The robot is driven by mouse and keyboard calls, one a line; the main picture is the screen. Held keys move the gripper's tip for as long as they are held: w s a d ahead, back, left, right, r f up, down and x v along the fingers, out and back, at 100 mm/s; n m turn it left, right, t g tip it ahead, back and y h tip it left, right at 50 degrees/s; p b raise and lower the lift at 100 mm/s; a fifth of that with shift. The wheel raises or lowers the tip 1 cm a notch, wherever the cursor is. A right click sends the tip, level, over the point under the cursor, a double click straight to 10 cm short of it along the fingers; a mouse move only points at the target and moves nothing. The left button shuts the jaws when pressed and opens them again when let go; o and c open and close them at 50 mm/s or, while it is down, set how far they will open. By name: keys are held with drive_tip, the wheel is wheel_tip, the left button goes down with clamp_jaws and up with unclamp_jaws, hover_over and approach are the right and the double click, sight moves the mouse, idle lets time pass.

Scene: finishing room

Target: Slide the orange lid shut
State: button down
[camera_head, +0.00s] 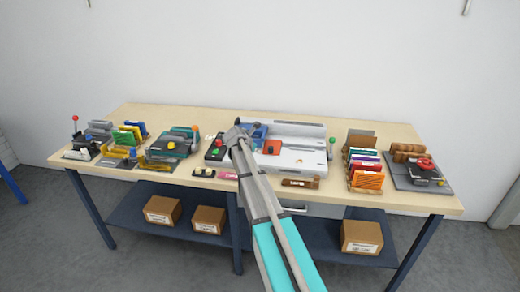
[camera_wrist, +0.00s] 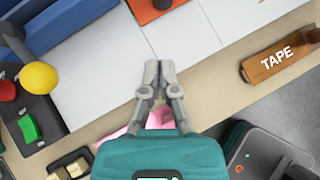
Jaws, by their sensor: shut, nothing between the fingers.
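The orange lid (camera_head: 271,147) is a small flat orange-red square with a dark knob, on the white top of a long machine (camera_head: 300,157) at the middle of the bench. In the wrist view the lid (camera_wrist: 146,10) is at the top edge, partly cut off. My gripper (camera_wrist: 160,70) is shut and empty, its fingertips together. The tips appear over the front part of the white top, below the lid in the picture and apart from it. In the head view my gripper (camera_head: 236,133) is left of the lid, and my arm covers part of the machine's left side.
A control box with a green button (camera_wrist: 28,128) and a yellow ball knob (camera_wrist: 40,76) stand left of my gripper. A brown TAPE box (camera_wrist: 278,60) lies to the right. A pink item (camera_wrist: 150,122) is partly hidden under my gripper. Racks of colored boards (camera_head: 366,168) stand farther right.

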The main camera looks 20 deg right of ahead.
drive_tip(key=shift+p+v, duration=1.55)
drive_tip(key=shift+v, duration=1.1)
drive_tip(key=shift+s+f, duration=0.1)
drive_tip(key=s+a+f+m+g+y, duration=0.1)
drive_tip(key=s+a+m+y, duration=0.1)
drive_tip(key=s+a+m, duration=0.4)
drive_tip(key=s+a+f+m+g+y, duration=0.2)
drive_tip(key=s+a+m, duration=0.5)
drive_tip(key=s, duration=0.8)
drive_tip(key=s+a+f+m+g+y, duration=0.1)
drive_tip(key=s+a+f+m+y, duration=0.1)
drive_tip(key=s+a+m, duration=0.4)
drive_tip(key=s+m+y, duration=0.1)
drive_tip(key=s+m, duration=0.3)
drive_tip(key=s, duration=0.1)
drive_tip(key=shift+a+m+y, duration=0.2)
drive_tip(key=shift+m+y, duration=0.2)
drive_tip(key=shift+f, duration=0.15)
